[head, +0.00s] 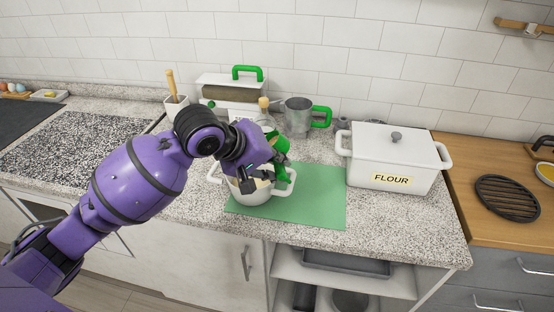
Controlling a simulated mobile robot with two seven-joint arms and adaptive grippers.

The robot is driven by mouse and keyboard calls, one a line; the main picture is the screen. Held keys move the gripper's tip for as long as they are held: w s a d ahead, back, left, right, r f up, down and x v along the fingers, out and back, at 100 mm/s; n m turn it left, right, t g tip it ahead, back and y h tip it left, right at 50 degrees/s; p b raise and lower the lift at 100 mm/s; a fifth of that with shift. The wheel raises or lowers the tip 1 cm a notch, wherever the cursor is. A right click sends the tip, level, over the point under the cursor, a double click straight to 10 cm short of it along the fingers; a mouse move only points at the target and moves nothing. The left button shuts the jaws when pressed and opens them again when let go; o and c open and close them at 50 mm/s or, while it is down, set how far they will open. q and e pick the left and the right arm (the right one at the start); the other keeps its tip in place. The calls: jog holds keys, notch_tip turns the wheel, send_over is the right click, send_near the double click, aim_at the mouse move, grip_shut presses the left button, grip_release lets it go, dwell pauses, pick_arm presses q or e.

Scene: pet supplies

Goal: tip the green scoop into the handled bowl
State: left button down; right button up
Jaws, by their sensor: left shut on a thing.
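The handled bowl (262,194) is a white pot-like bowl with two side handles, standing on the left part of a green mat (318,195). My left gripper (258,178) is above the bowl, fingers pointing down toward its opening, and is shut on the green scoop (281,148). The scoop shows as a green part just right of the gripper, over the bowl's back right rim. The gripper hides much of the scoop and part of the bowl's inside. Some pale content shows in the bowl, but I cannot tell what it is. My right gripper is not in view.
A white FLOUR box (393,160) stands right of the mat. Behind the bowl are a metal cup with a green handle (298,117) and a white container with a green handle (231,94). The mat's right part is clear. The counter's front edge is close below.

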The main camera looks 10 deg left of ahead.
pick_arm(q)
jog(key=shift+a+f+n+t+h, duration=0.15)
jog(key=shift+f+t+h, duration=0.1)
jog(key=shift+f+h, duration=0.25)
jog(key=shift+a+f+n+t+h, duration=0.15)
jog(key=shift+f+t+h, duration=0.1)
jog(key=shift+f+h, duration=0.25)
jog(key=f+h, duration=0.1)
jog(key=t+h+b, duration=0.1)
jog(key=shift+s+a+f+n+h, duration=0.15)
jog(key=shift+f+n+h, duration=0.15)
jog(key=shift+f+n, duration=0.1)
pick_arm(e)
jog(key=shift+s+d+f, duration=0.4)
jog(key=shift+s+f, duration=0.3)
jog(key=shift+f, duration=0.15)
pick_arm(q)
jog(key=shift+b, duration=0.35)
jog(key=shift+a+t+h+b, duration=0.2)
jog(key=shift+t+h+b, duration=0.5)
jog(key=shift+b, duration=0.45)
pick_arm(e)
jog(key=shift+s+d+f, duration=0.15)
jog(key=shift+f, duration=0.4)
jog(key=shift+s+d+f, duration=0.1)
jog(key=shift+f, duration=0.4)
